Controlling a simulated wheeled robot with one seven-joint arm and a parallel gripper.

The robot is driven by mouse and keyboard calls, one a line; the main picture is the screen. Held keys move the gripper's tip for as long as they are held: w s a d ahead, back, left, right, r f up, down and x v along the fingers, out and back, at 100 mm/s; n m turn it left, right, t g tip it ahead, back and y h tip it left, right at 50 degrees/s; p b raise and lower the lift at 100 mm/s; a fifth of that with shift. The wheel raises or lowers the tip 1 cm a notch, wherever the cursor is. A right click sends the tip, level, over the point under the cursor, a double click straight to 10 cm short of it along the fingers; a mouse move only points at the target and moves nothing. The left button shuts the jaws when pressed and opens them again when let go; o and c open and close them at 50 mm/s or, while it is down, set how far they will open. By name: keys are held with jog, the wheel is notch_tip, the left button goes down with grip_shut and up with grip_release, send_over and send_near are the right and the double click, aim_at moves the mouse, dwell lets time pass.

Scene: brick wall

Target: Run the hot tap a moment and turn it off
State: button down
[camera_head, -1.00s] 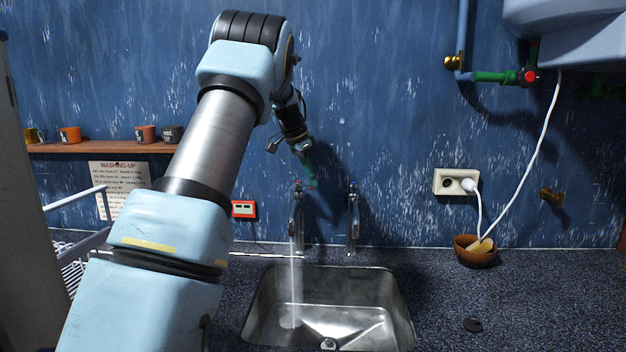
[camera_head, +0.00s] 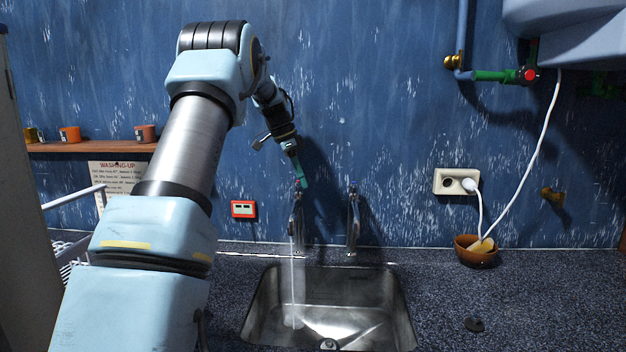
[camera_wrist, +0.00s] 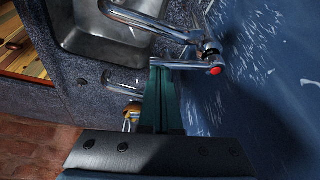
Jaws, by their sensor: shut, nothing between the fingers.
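Two chrome taps stand behind the steel sink (camera_head: 257,300). The left tap (camera_head: 297,222) has water (camera_head: 293,280) running into the basin; the right tap (camera_head: 353,220) shows no water. My gripper (camera_head: 301,186) is shut, with green fingers pointing down at the top of the left tap. In the wrist view the closed fingertips (camera_wrist: 163,68) are at the chrome lever (camera_wrist: 185,65) of a tap with a red end mark (camera_wrist: 215,71). They look very close to the lever; contact cannot be told.
A socket with a white plug (camera_head: 468,185) and a brown bowl (camera_head: 476,256) are to the right. A red-framed device (camera_head: 243,209) is on the wall to the left. A shelf (camera_head: 90,148) with mugs and a white rack (camera_head: 75,208) are further left. The right counter is mostly clear.

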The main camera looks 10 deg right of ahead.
jog(key=shift+a, duration=0.4)
dwell(0.4)
